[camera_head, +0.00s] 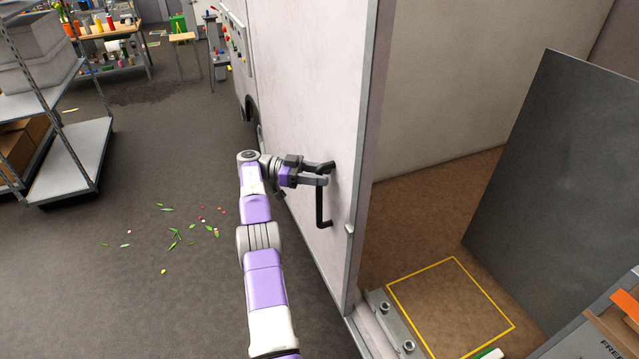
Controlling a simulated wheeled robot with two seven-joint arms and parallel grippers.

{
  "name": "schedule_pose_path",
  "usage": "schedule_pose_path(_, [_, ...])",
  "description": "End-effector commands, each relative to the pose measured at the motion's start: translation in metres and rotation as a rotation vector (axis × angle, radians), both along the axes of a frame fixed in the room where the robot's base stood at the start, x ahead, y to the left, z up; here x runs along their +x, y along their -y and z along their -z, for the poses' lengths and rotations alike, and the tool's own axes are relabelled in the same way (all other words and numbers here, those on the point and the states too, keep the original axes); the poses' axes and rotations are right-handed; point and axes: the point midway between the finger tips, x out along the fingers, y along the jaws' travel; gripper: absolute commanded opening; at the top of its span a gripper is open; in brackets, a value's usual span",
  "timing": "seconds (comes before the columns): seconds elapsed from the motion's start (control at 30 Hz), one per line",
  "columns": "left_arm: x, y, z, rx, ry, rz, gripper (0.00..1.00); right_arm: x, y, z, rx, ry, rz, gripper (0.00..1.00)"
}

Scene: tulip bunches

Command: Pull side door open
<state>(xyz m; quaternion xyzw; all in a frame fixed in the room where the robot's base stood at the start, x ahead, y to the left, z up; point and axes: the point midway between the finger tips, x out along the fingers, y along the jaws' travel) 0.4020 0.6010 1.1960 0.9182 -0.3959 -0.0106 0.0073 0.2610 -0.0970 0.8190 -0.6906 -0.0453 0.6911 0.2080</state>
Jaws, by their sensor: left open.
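The side door (306,95) is a tall, pale panel with a grey metal edge strip. It stands left of a doorway, through which a brown floor shows. A black bar handle (321,207) sits upright on the door's face near that edge. My left arm is purple and white and reaches up from the bottom. My left gripper (328,174) is open at the upper end of the handle, its fingers pointing right. I cannot tell whether the fingers touch the handle. My right gripper is out of view.
A grey shelf rack (70,160) stands at the left. Loose leaves and petals (176,236) lie on the dark floor. Beyond the doorway are a yellow floor outline (450,300), a dark panel (560,190) and cardboard boxes (612,325). The floor left of my arm is mostly clear.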

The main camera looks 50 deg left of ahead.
Motion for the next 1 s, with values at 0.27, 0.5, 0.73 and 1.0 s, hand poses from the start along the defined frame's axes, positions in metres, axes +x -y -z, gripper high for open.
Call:
schedule_pose_path(0.27, [0.002, 0.003, -0.052, 0.013, 0.046, 0.005, 0.46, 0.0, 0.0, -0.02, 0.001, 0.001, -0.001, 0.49])
schedule_pose_path(0.5, [0.001, 0.002, -0.049, 0.008, 0.035, 0.003, 0.46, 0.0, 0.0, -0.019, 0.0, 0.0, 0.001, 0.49])
schedule_pose_path(0.73, [0.001, 0.001, -0.046, 0.006, 0.029, 0.001, 0.46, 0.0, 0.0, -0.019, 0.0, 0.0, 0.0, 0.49])
schedule_pose_path(1.0, [0.001, 0.001, -0.046, 0.005, 0.026, 0.001, 0.46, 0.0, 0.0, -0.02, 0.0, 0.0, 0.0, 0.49])
